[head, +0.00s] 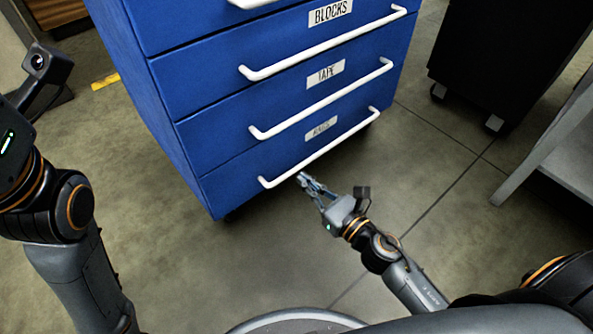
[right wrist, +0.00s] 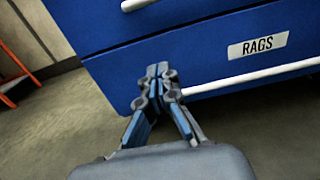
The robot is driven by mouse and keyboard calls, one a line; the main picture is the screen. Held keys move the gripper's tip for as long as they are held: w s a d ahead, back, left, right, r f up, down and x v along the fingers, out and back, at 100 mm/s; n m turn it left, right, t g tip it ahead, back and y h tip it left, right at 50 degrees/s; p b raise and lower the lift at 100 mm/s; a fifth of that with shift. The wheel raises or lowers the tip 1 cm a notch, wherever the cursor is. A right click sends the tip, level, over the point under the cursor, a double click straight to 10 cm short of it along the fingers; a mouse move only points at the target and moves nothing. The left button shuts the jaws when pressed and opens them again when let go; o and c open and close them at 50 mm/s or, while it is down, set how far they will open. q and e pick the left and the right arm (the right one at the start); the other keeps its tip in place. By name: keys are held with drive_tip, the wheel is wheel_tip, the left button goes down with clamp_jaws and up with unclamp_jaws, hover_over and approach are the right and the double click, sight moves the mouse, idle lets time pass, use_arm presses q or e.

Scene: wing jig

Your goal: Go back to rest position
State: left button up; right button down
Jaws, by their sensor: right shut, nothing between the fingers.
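My right gripper (head: 303,178) is shut and empty, just in front of the bottom drawer (head: 290,157) of the blue cabinet, near the left end of its white handle (head: 325,150). In the right wrist view, the shut fingertips (right wrist: 158,75) overlap the lower part of the drawer labelled RAGS (right wrist: 220,70). I cannot tell whether they touch it. My left arm comes in at the left of the head view. Its gripper fingers are not visible.
Drawers labelled BLOCKS (head: 328,13) and TAPE (head: 325,73) sit above. All the drawers in view look shut. A black wheeled cabinet (head: 505,50) and a grey shelf unit (head: 560,145) stand at the right. The floor (head: 430,190) between is clear.

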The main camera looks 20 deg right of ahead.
drive_tip(key=shift+s+d, duration=0.15)
drive_tip(key=shift+s, duration=0.25)
